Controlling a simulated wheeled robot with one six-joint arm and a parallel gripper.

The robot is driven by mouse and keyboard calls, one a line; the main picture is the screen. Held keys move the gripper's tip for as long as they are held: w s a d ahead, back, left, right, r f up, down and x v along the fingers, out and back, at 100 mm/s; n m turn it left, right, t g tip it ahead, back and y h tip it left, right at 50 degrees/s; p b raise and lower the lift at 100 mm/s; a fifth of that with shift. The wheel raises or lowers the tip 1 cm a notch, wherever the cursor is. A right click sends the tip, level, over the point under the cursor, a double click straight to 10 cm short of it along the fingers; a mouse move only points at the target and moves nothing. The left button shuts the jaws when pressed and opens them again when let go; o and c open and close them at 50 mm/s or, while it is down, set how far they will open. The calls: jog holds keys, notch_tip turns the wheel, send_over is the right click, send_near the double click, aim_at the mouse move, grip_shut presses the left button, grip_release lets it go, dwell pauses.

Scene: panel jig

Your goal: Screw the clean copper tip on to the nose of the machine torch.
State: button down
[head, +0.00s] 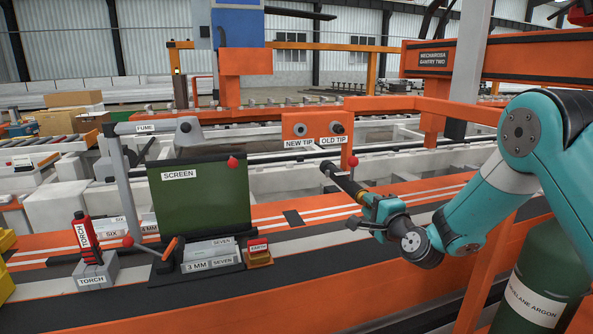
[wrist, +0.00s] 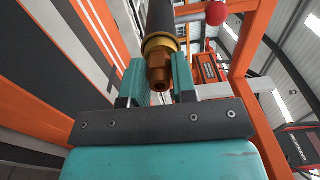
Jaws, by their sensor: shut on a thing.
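The machine torch (head: 344,181) is a dark, slanted cylinder in the middle of the head view. In the wrist view its dark barrel (wrist: 160,14) ends in a brass collar (wrist: 160,43). The copper tip (wrist: 159,76) is lined up directly below that collar and appears to touch it; I cannot tell how far it is threaded. My gripper (head: 367,200) is at the torch's lower end. In the wrist view its teal jaws (wrist: 158,88) are shut on the copper tip, one on each side. The jaws hide the tip in the head view.
An orange panel labelled NEW TIP and OLD TIP (head: 319,117) stands behind the torch. A red ball (head: 353,161) is close above the torch. The green screen (head: 200,205), red torch in its holder (head: 90,240) and labelled blocks (head: 210,255) stand left. The orange rail surrounds them.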

jog(key=shift+w+r, duration=0.15)
jog(key=shift+r, duration=0.1)
dwell(0.3)
jog(key=shift+a+m+p, duration=0.15)
jog(key=shift+m+p, duration=2.75)
jog(key=shift+m, duration=0.5)
jog(key=shift+r+m+p, duration=0.1)
jog(key=shift+m+p, duration=2.5)
jog(key=shift+m, duration=0.3)
jog(key=shift+a+m+p, duration=0.1)
jog(key=shift+m+p, duration=2.25)
jog(key=shift+m, duration=0.85)
jog(key=shift+m+p, duration=1.15)
jog(key=shift+m, duration=1.45)
